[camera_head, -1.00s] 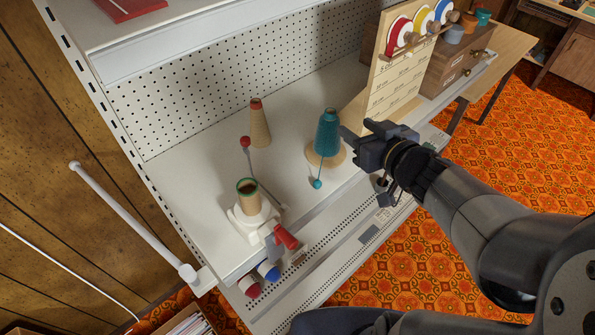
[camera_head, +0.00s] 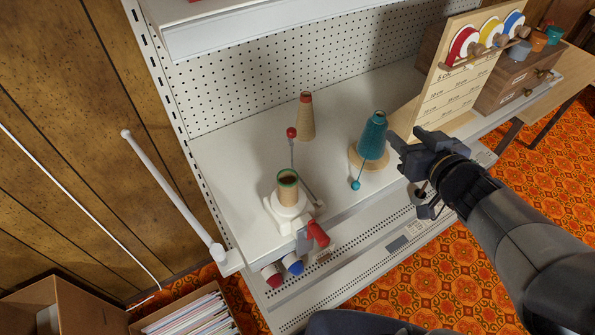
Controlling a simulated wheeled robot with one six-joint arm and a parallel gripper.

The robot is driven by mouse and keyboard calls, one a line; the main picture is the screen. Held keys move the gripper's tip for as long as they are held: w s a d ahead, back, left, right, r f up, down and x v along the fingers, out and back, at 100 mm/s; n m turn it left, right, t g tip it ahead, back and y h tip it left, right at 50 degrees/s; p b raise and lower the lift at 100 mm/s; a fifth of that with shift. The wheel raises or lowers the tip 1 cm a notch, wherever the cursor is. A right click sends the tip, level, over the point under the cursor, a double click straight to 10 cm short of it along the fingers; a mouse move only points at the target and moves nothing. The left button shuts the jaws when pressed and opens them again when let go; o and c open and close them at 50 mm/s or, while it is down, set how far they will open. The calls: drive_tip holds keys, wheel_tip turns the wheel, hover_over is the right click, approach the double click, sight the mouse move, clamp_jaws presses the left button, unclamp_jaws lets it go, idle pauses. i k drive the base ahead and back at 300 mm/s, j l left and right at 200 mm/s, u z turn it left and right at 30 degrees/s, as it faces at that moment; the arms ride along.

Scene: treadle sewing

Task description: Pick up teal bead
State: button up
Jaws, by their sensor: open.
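The teal bead (camera_head: 355,185) is a small ball near the front edge of the white shelf (camera_head: 236,165). A thin teal thread runs up from it to the teal thread cone (camera_head: 373,136), which stands upright on a round wooden base (camera_head: 355,157). My gripper (camera_head: 395,160) is open and empty, to the right of the cone. It is up and to the right of the bead, apart from it in the picture. The height of my gripper over the shelf is hard to tell.
A white winder (camera_head: 287,212) with a tan cone and red handle (camera_head: 317,234) stands left of the bead. A tan cone (camera_head: 306,118) with a red top stands behind. A wooden spool board (camera_head: 460,80) rises behind my gripper. The shelf's left part is clear.

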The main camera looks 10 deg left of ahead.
sight(355, 186)
drive_tip(key=i+l+u, duration=0.1)
drive_tip(key=u, duration=0.35)
drive_tip(key=l+u, duration=0.25)
drive_tip(key=u, duration=0.2)
